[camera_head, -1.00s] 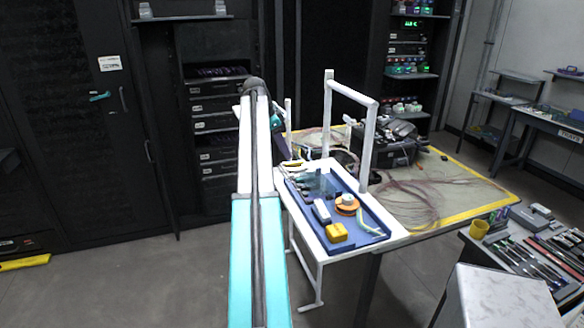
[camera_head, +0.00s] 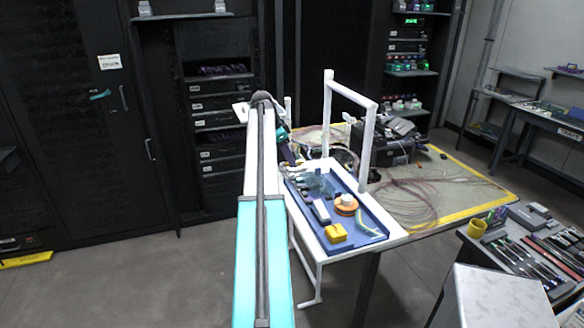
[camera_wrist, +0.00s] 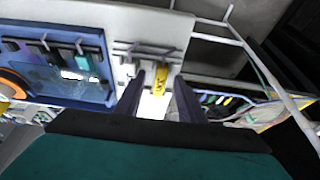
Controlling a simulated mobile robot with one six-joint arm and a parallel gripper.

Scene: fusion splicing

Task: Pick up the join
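My gripper (camera_wrist: 162,104) is open in the wrist view, its two dark fingers apart with nothing clearly held between them. Beyond the fingertips lies a white panel (camera_wrist: 122,22) with grey bars (camera_wrist: 148,48) and a small yellow piece with dark marks (camera_wrist: 161,72). I cannot make out the join for certain; it may be too small to see or hidden. In the head view my gripper (camera_head: 289,153) points down at the far left end of the blue tray (camera_head: 374,243), but its fingertips are hard to make out there.
The tray holds an orange spool (camera_head: 346,205), a yellow block (camera_head: 336,233) and a grey block (camera_head: 321,211). A white frame (camera_head: 368,150) rises beside it. The table behind carries loose fibres (camera_head: 410,200) and dark equipment (camera_head: 385,140). A tool bench (camera_head: 530,255) stands at right.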

